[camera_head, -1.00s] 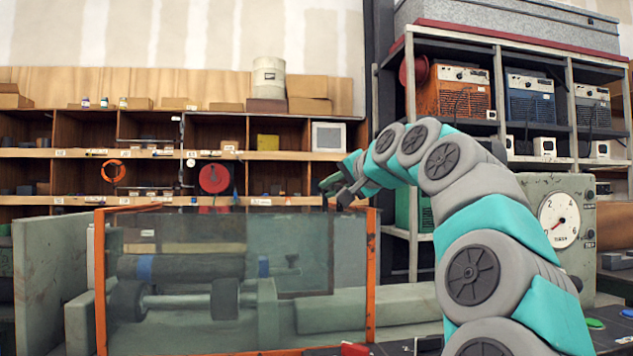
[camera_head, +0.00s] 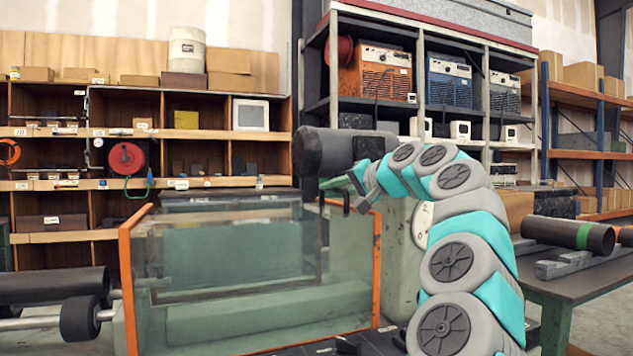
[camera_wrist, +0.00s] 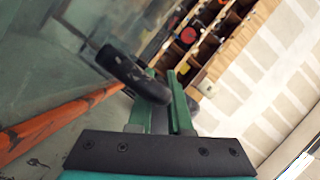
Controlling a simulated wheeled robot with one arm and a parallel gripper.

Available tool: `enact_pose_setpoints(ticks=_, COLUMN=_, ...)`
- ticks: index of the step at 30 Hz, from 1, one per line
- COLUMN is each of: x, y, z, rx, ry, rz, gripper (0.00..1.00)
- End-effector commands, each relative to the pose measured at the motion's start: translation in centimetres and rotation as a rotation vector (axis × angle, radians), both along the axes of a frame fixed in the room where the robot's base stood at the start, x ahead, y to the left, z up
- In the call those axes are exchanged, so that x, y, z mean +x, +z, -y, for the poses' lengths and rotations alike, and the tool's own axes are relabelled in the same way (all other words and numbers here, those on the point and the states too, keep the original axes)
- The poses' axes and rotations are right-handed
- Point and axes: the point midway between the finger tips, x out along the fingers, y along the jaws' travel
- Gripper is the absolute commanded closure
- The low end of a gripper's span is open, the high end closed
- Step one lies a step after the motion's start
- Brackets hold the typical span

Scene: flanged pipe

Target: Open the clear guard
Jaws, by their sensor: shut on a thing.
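The clear guard (camera_head: 235,265) is a see-through panel in an orange frame, standing upright at the lower middle of the head view. Its orange edge also shows at the left of the wrist view (camera_wrist: 60,123). My gripper (camera_head: 350,187) is at the guard's upper right corner. In the wrist view, the green fingers of my gripper (camera_wrist: 165,84) are shut on the black handle (camera_wrist: 130,73). The dark pipe (camera_head: 50,287) lies at the far left, outside the guard's left frame, with a black roller (camera_head: 80,318) below it.
A dark cylinder (camera_head: 322,152) shows behind my arm. A bench (camera_head: 570,284) with another pipe (camera_head: 567,233) stands at the right. Shelves (camera_head: 225,182) and a rack of welders (camera_head: 448,84) stand behind.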

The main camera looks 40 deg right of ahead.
Motion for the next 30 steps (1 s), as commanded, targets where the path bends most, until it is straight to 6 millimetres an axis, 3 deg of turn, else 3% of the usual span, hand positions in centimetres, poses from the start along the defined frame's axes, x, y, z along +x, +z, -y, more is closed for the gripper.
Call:
enact_pose_setpoints(ticks=6, x=-0.21, y=-0.1, z=1.11, rx=0.002, ry=0.001, rz=-0.002, gripper=1.0)
enact_pose_setpoints(ticks=17, x=-0.24, y=-0.18, z=1.21, rx=0.001, ry=0.0, rz=-0.001, gripper=1.0)
enact_pose_setpoints(ticks=18, x=-0.25, y=-0.18, z=1.21, rx=0.001, ry=0.0, rz=-0.001, gripper=0.79)
enact_pose_setpoints(ticks=24, x=-0.27, y=-0.1, z=1.19, rx=0.001, ry=0.001, rz=-0.001, gripper=0.57)
enact_pose_setpoints(ticks=30, x=-0.27, y=-0.06, z=1.18, rx=0.001, ry=0.0, rz=0.0, gripper=0.53)
